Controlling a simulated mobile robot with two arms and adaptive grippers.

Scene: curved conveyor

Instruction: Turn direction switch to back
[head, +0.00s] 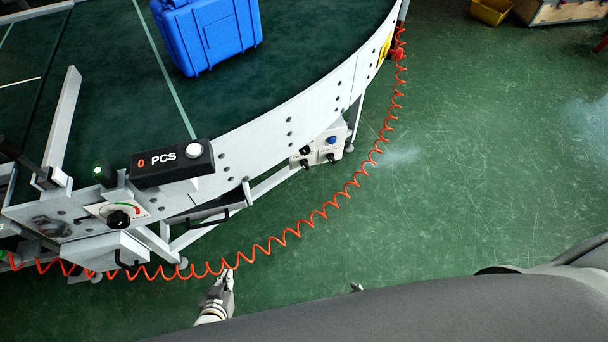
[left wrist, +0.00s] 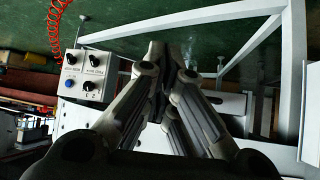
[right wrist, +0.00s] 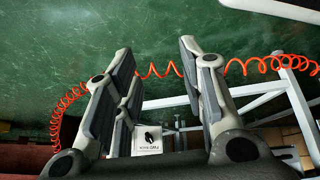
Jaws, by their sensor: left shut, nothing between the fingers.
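A pale control box (head: 325,145) with black knobs and a blue button is mounted on the conveyor's outer side. It also shows at the left of the left wrist view (left wrist: 100,76), where its lettering is too small to read surely. My left gripper (head: 228,273) is shut and empty, below the red hose and apart from the box. Its fingers meet in the left wrist view (left wrist: 158,50). My right gripper (right wrist: 158,52) is open and empty; a white panel with a black knob (right wrist: 153,134) shows beyond and between its fingers, partly hidden.
A coiled red hose (head: 330,207) hangs along the conveyor's outer edge. A blue case (head: 208,35) sits on the green belt (head: 290,45). A counter (head: 172,163) and a dial (head: 118,218) are at the left. Green floor is open at the right.

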